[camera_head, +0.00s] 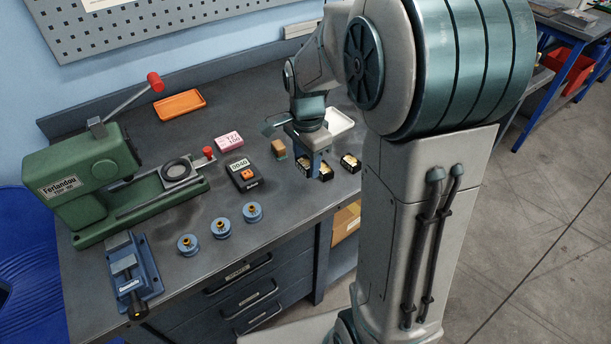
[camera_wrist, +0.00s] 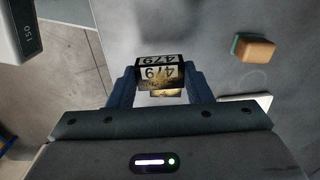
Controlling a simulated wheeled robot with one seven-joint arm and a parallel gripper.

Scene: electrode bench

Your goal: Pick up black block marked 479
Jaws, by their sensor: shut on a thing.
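A black block marked 479 (camera_wrist: 160,72) sits between the two blue fingers of my gripper (camera_wrist: 160,88) in the wrist view. Its number shows on two faces, with a gold-coloured part below. My gripper is shut on it, a finger on each side. In the head view my gripper (camera_head: 314,168) is low at the bench's right front. Dark blocks with gold tops show close on either side of a finger there; I cannot tell which is the held one. Whether the held block touches the bench is unclear.
A brown block (camera_head: 278,149) is to the left, also in the wrist view (camera_wrist: 255,50). A white tray (camera_head: 338,123) lies behind. A black meter (camera_head: 243,175) and green press (camera_head: 75,180) stand further left.

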